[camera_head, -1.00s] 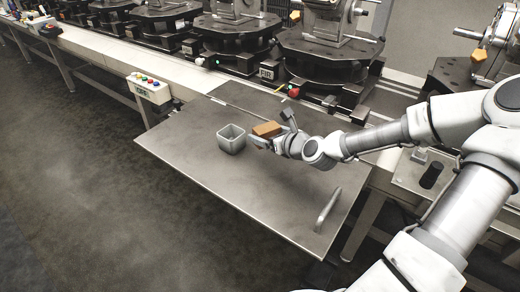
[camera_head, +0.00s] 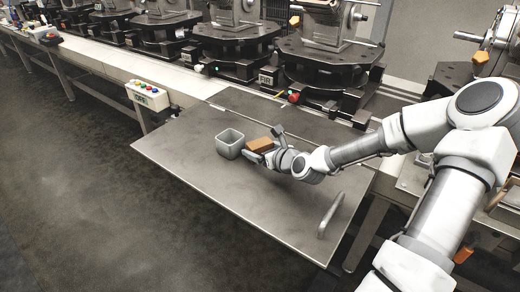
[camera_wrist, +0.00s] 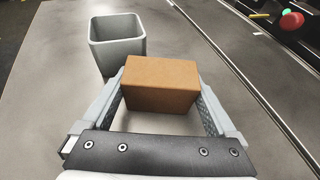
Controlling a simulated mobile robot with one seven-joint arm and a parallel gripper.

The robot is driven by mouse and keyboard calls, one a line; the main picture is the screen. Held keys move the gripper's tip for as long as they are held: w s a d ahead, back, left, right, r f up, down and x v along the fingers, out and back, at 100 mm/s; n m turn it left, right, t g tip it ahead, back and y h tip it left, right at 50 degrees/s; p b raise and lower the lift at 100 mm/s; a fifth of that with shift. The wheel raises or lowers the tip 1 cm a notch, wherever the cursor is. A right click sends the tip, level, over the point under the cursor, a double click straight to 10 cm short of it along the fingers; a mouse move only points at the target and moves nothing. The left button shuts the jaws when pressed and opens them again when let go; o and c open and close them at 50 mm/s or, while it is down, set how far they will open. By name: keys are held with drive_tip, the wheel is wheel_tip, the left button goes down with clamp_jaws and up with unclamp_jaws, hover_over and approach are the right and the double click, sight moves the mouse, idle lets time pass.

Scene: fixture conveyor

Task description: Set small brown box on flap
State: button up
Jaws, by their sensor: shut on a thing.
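The small brown box (camera_head: 259,145) is between the fingers of my gripper (camera_head: 262,151), just above or on the grey metal flap (camera_head: 215,190). In the wrist view the brown box (camera_wrist: 161,84) sits between the two fingers of my gripper (camera_wrist: 162,100), which is shut on it. A pale patch of the flap (camera_wrist: 35,110) shows beneath and around it. I cannot tell for sure whether the box's underside touches the flap.
An open grey square bin (camera_head: 229,146) stands on the flap just left of the box; it also shows in the wrist view (camera_wrist: 118,47). A metal handle (camera_head: 330,215) rises near the flap's right edge. The flap's front left is clear. Machine fixtures (camera_head: 325,60) line the conveyor behind.

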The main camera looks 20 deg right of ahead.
drive_tip(key=o, duration=1)
drive_tip(key=shift+f, duration=0.1)
drive_tip(key=shift+s+r, duration=0.25)
drive_tip(key=shift+r, duration=0.1)
drive_tip(key=p+v, duration=0.5)
drive_tip(key=v, duration=0.5)
drive_tip(key=shift+d, duration=0.1)
drive_tip(key=shift+s+d+r, duration=0.1)
drive_tip(key=shift+s, duration=0.6)
